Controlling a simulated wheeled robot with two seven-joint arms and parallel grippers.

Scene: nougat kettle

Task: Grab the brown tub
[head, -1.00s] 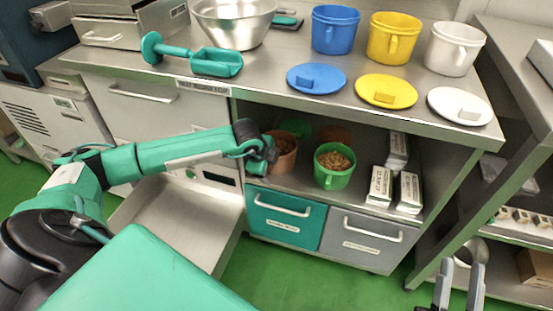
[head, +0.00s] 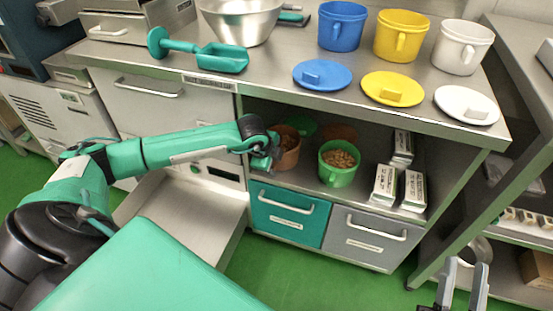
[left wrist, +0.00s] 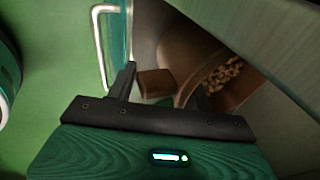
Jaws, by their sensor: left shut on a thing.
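The brown tub (head: 290,147) stands on the open shelf under the counter, at its left side, with brown contents inside. My left gripper (head: 271,157) is at its front left and partly hides it. In the left wrist view the tub (left wrist: 183,48) is tilted in the picture, and its block-like handle (left wrist: 157,83) lies between the fingers of my left gripper (left wrist: 165,92), which is shut on it. My right gripper (head: 465,285) is open and empty at the bottom right, in front of the cabinet.
A green tub (head: 339,162) with brown pieces stands right of the brown one, and several white boxes (head: 384,185) lie further right. The counter edge (head: 370,112) overhangs the shelf. Teal (head: 287,214) and grey (head: 372,240) drawers are below. Green floor lies in front.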

